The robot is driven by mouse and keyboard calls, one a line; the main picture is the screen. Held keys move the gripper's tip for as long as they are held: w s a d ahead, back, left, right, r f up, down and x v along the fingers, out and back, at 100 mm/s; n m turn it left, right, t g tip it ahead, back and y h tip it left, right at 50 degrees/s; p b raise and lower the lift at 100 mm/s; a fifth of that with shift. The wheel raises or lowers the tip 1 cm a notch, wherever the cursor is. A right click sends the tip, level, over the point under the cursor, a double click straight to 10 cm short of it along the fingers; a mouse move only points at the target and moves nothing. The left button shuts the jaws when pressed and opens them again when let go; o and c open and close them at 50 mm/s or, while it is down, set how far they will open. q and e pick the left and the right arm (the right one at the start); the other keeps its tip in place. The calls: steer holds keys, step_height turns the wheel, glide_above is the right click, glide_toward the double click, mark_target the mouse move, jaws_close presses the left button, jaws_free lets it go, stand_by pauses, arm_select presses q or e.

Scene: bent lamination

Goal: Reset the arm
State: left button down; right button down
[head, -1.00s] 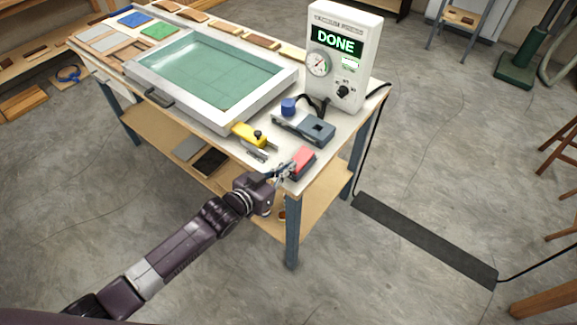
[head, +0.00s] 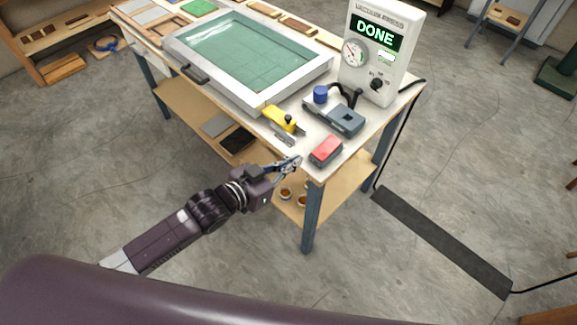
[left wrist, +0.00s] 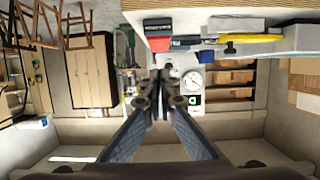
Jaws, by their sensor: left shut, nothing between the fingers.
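My left gripper (head: 291,163) is shut and empty. In the head view it is just off the front edge of the workbench (head: 318,166), to the left of and apart from a red-topped block (head: 326,150). In the left wrist view the fingers of my left gripper (left wrist: 162,78) meet at their tips with nothing between them. The vacuum press control box (head: 372,55) stands on the bench and its screen reads DONE. My right gripper is not in view.
The glass-topped press frame (head: 320,75) takes up much of the bench top. A yellow tool (head: 281,117), a grey device (head: 343,121) and a blue cap (head: 320,94) lie near the front right. A dark mat (head: 440,240) is on the floor at right.

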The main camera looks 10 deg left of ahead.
arm_select(q)
steer(key=shift+v, duration=0.8)
steer(key=shift+f, duration=0.15)
steer(key=a+f+n+g+y+b, duration=0.15)
steer(key=a+f, duration=0.25)
steer(key=f, duration=0.5)
steer(key=a+f+n+y, duration=0.1)
steer(key=a+f+y, duration=0.25)
steer(key=f, duration=0.55)
steer(key=s+a+f+n+g+y, duration=0.1)
steer(key=s+a+f, duration=0.35)
steer(key=f, duration=0.35)
steer(key=s+a+f+g+y, duration=0.1)
steer(key=s+a+f, duration=0.2)
steer(key=s+f, duration=0.35)
steer(key=s+f+g, duration=0.2)
steer(key=s+f, duration=0.4)
steer(key=s, duration=0.5)
steer(key=s+f+n+g+y+b, duration=0.1)
steer(key=s+f+g, duration=0.2)
steer(key=s+f, duration=0.4)
steer(key=s+f+g+b, duration=0.1)
steer(key=s+f, duration=0.6)
steer(key=s, duration=0.7)
steer(key=shift+s+a+g+y, duration=0.35)
steer(key=shift+a+g, duration=0.15)
steer(key=shift+g, duration=0.15)
